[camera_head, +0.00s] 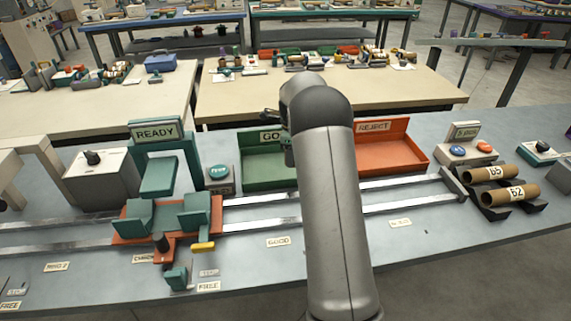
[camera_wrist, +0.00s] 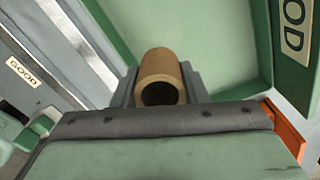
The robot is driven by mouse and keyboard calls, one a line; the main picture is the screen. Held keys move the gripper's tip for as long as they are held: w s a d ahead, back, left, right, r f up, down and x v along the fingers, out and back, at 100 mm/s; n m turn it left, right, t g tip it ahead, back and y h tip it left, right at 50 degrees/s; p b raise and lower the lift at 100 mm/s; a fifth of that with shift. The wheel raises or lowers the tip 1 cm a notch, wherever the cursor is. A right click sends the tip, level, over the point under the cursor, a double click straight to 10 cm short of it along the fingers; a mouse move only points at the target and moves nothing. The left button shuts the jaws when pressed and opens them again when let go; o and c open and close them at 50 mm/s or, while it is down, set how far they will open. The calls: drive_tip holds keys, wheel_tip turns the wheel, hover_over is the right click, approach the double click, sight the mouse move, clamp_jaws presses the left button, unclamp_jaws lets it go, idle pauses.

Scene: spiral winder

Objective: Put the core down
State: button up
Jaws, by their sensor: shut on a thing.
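A brown cardboard core (camera_wrist: 158,72) shows in the wrist view, its open end facing the camera. I cannot tell whether the core touches the tray floor. In the head view the green GOOD tray (camera_head: 262,172) is partly hidden by my arm, which also hides the core and most of my gripper.
An orange REJECT tray (camera_head: 385,158) stands right of the green one. Cores marked 65 (camera_head: 490,172) and 62 (camera_head: 512,194) lie on a dark rack at the right. Rails (camera_head: 400,204) run along the bench. An orange carriage (camera_head: 165,235) with green blocks sits at the left.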

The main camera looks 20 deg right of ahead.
sight(285, 175)
drive_tip(key=shift+w+a+f, duration=0.55)
drive_tip(key=shift+w+f, duration=0.05)
drive_tip(key=shift+f, duration=0.25)
drive_tip(key=shift+w+a+f, duration=0.1)
drive_tip(key=shift+f, duration=0.85)
drive_tip(key=shift+w+a+f, duration=0.1)
drive_tip(key=shift+f, duration=0.85)
drive_tip(key=shift+f, duration=0.2)
drive_tip(key=o, duration=1)
drive_tip(key=shift+c, duration=0.2)
